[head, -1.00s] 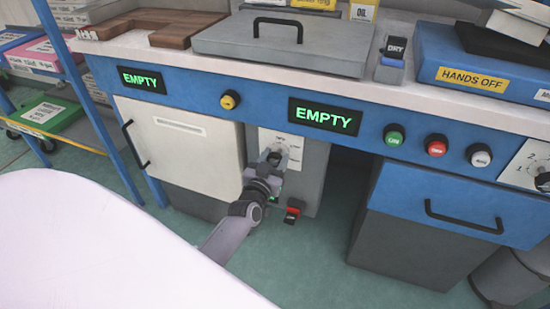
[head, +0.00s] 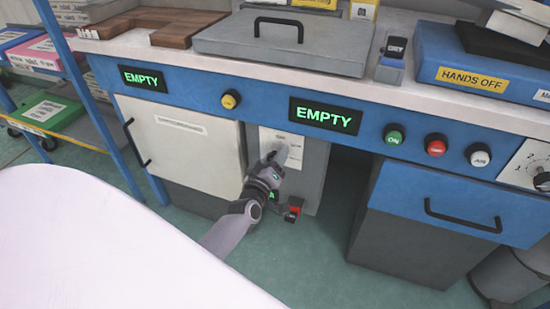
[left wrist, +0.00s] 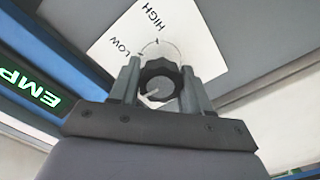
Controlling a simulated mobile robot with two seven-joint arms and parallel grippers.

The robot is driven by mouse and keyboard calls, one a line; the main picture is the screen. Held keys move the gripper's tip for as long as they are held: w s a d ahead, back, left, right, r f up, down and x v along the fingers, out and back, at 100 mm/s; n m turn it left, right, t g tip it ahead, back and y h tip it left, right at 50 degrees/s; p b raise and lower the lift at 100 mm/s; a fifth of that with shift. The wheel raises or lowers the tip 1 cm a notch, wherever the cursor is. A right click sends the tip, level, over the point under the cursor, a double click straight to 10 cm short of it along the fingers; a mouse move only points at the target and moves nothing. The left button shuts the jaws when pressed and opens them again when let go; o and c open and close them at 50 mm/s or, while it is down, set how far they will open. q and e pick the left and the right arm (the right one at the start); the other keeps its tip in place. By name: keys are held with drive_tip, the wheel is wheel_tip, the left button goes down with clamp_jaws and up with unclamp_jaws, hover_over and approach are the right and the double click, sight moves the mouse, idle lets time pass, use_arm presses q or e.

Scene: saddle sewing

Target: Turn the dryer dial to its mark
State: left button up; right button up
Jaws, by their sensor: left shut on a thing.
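The dryer dial (left wrist: 162,72) is a black knurled knob with a white pointer line, on a white plate (left wrist: 150,28) lettered LOW and HIGH. A thin arc with a short dark tick is printed beside the knob. In the left wrist view the pointer line slants toward the lower left, away from the tick. My left gripper (left wrist: 160,84) has one finger on each side of the knob and is shut on it. In the head view my left gripper (head: 274,164) is at the plate (head: 288,144) and mostly hides the dial. My right gripper is in neither view.
Below the dial is a red switch (head: 293,210). A white cabinet door (head: 185,140) with a black handle is to the left. Open knee space lies to the right, then a blue drawer (head: 450,205). Two displays (head: 325,116) read EMPTY.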

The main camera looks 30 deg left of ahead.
use_arm(q)
drive_tip(key=shift+a+r+n, duration=0.2)
drive_tip(key=shift+a+n, duration=0.05)
drive_tip(key=shift+n, duration=0.15)
drive_tip(key=o, duration=1)
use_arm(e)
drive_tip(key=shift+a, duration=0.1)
use_arm(q)
drive_tip(key=shift+d+f, duration=0.1)
drive_tip(key=shift+s, duration=0.1)
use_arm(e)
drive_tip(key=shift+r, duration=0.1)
use_arm(q)
drive_tip(key=shift+s+d, duration=0.1)
drive_tip(key=shift+s, duration=0.15)
drive_tip(key=shift+p+v, duration=0.9)
drive_tip(key=shift+v, duration=2.35)
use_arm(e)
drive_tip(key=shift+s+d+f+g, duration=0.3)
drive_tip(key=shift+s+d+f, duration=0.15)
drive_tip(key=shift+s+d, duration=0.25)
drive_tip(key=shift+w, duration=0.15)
